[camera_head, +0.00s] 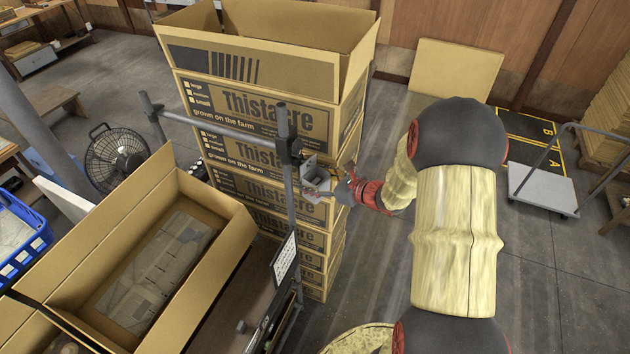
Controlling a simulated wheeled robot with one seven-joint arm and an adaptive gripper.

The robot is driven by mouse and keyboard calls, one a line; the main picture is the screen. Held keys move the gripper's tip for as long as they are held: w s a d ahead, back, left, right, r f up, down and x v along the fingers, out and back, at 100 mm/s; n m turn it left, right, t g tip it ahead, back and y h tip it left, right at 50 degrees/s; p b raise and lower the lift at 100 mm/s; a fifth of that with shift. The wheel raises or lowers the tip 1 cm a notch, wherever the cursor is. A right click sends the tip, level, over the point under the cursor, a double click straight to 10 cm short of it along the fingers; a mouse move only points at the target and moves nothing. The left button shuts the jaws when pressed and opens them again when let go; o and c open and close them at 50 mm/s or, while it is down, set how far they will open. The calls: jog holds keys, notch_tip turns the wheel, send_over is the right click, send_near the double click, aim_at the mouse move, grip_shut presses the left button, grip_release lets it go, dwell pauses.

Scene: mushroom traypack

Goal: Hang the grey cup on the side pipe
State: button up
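A small grey shape that looks like the grey cup (315,177) is just right of the upright side pipe (290,205), near its top. My gripper (332,190) reaches in from the right, and its tip is at the cup. The fingers are small and partly merge with the cup, so I cannot tell whether they are shut on it. I also cannot tell whether the cup touches the pipe. A clamp joint (287,150) joins the upright pipe to a horizontal pipe (215,124) running to the left.
Stacked cardboard boxes (262,105) stand close behind the cup. An open carton (215,222) sits at lower left, with a blue crate (38,246) beyond it. A fan (113,155) is behind. Floor is clear to the right, before a trolley (542,188).

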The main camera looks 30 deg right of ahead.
jog(key=o, duration=0.6)
jog(key=shift+c, duration=0.2)
jog(key=v, duration=1.2)
jog(key=shift+r, duration=0.1)
